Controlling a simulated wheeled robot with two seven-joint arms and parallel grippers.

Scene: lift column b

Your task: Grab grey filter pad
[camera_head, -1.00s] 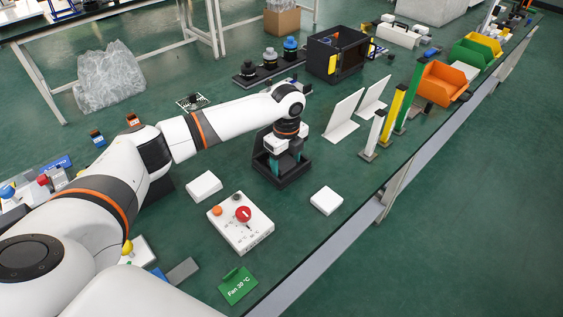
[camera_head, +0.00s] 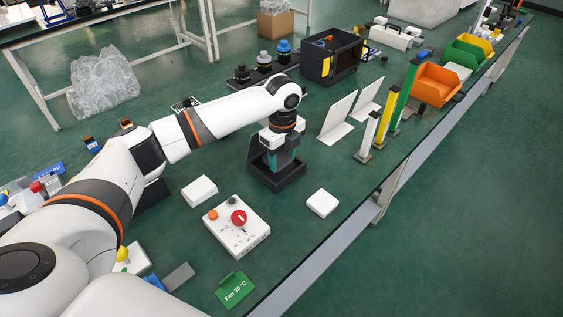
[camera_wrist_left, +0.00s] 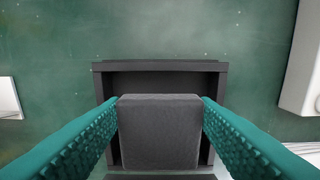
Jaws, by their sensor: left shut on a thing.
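The grey filter pad (camera_wrist_left: 160,132) is a dark grey block in the left wrist view, between the two teal fingers of my left gripper (camera_wrist_left: 160,115). Both fingertips touch its sides. Below it is a black open tray (camera_wrist_left: 158,67), whose rim shows around the pad. In the head view my left gripper (camera_head: 279,162) points down into the same black tray (camera_head: 283,184) on the green table, and the pad itself is hidden there. I cannot tell whether the pad is clear of the tray floor. My right gripper is not in view.
A control box with a red knob (camera_head: 237,227) and white blocks (camera_head: 199,191) (camera_head: 322,203) lie close to the tray. White angled plates (camera_head: 340,117) and coloured posts (camera_head: 385,115) stand to the right. The table's right edge runs diagonally past them.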

